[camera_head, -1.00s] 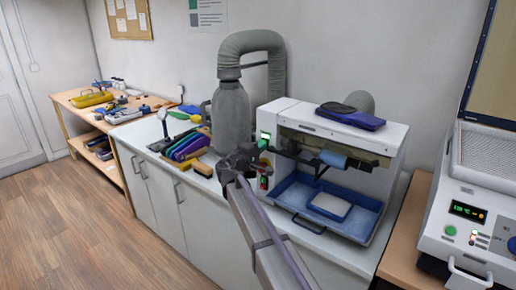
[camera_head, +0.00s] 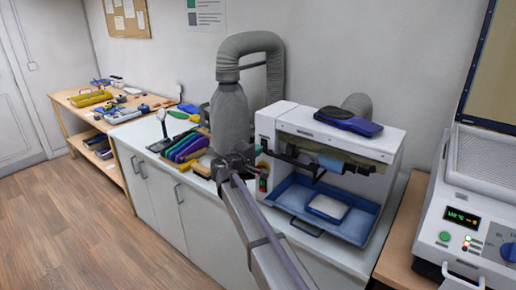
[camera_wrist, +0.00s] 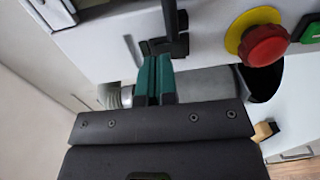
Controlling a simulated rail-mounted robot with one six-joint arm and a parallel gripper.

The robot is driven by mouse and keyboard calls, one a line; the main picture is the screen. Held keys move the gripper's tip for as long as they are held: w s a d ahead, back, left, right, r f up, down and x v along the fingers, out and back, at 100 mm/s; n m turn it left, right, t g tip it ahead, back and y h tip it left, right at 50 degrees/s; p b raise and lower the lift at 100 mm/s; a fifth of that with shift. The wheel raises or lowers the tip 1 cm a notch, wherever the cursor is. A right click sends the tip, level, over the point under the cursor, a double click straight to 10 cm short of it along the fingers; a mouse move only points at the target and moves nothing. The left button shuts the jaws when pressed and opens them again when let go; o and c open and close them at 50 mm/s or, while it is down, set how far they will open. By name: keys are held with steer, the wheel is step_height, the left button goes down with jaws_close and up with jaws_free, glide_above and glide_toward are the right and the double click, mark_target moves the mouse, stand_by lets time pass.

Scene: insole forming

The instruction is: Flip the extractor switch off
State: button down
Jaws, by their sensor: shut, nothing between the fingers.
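The white grinding machine (camera_head: 375,144) stands on the white counter, with the grey extractor canister (camera_head: 229,115) and its hose at its left. My gripper (camera_head: 256,150) is at the machine's left front post, its arm reaching from below. In the wrist view my gripper's green fingers (camera_wrist: 155,72) are shut together and empty, their tips close to a black lever-like part (camera_wrist: 172,28); I cannot tell whether they touch. A green switch-like part (camera_wrist: 312,28) is cut off by the right edge; its position is unclear. I cannot identify the extractor switch for certain.
A red stop button (camera_wrist: 264,44) on a yellow ring is right of my fingers in the wrist view. A blue tray (camera_head: 350,229) sits in the machine's front. Coloured insoles (camera_head: 184,148) lie left of the canister. A control unit (camera_head: 432,218) stands at right.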

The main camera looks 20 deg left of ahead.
steer(key=v, duration=1.2)
steer(key=shift+r+p, duration=0.4)
steer(key=shift+p, duration=0.05)
steer(key=shift+a, duration=0.15)
steer(key=s+d+f+m+g, duration=0.3)
steer(key=d+f+g, duration=0.15)
steer(key=d, duration=0.55)
steer(key=s+d+f+m+g, duration=0.2)
steer(key=s+d+f+g, duration=0.25)
steer(key=d, duration=0.55)
steer(key=s+d+f+m+g, duration=0.2)
steer(key=d+f+m+g, duration=0.15)
steer(key=d+f, duration=0.45)
steer(key=s+d+m+g+y, duration=0.1)
steer(key=s+d+m, duration=0.1)
steer(key=d, duration=0.6)
steer(key=s+d+m+g+y, duration=0.2)
steer(key=s+d, duration=0.2)
steer(key=d, duration=0.5)
steer(key=s+d+m+g+y, duration=0.1)
steer(key=s+d+m, duration=0.1)
steer(key=d, duration=0.7)
steer(key=shift+s+d+r+y, duration=0.2)
steer(key=shift+s+y, duration=0.1)
steer(key=shift+s, duration=0.6)
steer(key=shift+a+m+g, duration=0.1)
steer(key=shift+m+g, duration=0.15)
